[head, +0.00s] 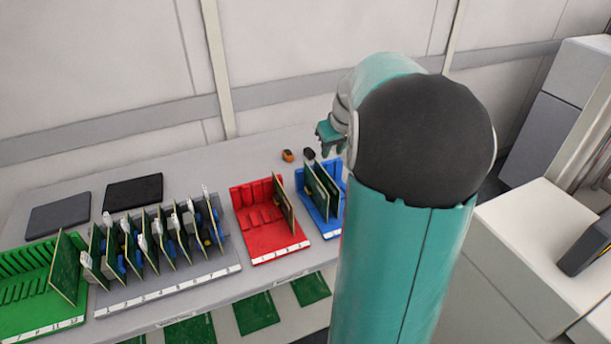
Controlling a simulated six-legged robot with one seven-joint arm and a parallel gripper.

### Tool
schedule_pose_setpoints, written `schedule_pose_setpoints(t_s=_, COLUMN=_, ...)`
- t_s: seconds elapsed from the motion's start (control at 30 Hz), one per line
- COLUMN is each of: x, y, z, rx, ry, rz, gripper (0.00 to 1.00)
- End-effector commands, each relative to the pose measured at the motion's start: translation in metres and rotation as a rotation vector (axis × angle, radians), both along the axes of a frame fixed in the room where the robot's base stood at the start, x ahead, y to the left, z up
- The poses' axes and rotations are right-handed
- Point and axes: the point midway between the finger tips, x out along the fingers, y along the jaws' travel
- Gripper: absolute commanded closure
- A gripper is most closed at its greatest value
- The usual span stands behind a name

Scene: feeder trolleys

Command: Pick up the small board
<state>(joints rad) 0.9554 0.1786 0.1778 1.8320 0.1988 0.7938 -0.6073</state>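Several upright green boards stand in slotted racks on the table; I cannot tell which one is the small board. One board (65,268) stands at the right end of the green rack (30,262). Several boards with white and blue parts fill the grey rack (175,287). One board (284,206) stands at the right side of the red rack (262,236). Two boards (314,189) stand in the blue rack (331,224). My gripper (330,146) shows small beyond my arm, above the back of the blue rack, apparently clear of the boards. Its fingertips are too small to read.
Two dark flat pads (133,192) lie at the back left. A small orange item (288,155) and a small black item (309,154) lie behind the racks. Flat green boards (256,312) lie below the table's front edge. A white cabinet (525,250) stands at right. My arm hides the table's right end.

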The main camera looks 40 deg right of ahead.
Motion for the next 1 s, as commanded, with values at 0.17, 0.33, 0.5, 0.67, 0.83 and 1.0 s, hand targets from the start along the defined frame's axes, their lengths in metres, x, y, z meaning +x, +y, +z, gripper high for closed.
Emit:
schedule_pose_setpoints(t_s=0.17, x=0.000, y=-0.020, z=-0.014, rx=0.008, ry=-0.006, rz=-0.012, gripper=0.71)
schedule_pose_setpoints(t_s=0.33, x=0.010, y=-0.020, z=-0.040, rx=0.010, ry=-0.003, rz=-0.010, gripper=0.71)
schedule_pose_setpoints(t_s=0.5, x=0.023, y=-0.024, z=-0.071, rx=0.010, ry=-0.004, rz=-0.011, gripper=0.71)
schedule_pose_setpoints(t_s=0.67, x=0.029, y=-0.027, z=-0.087, rx=0.007, ry=-0.005, rz=-0.011, gripper=0.71)
schedule_pose_setpoints(t_s=0.83, x=0.034, y=-0.029, z=-0.100, rx=0.009, ry=-0.005, rz=-0.011, gripper=0.71)
schedule_pose_setpoints(t_s=1.0, x=0.043, y=-0.033, z=-0.125, rx=0.008, ry=-0.004, rz=-0.010, gripper=0.71)
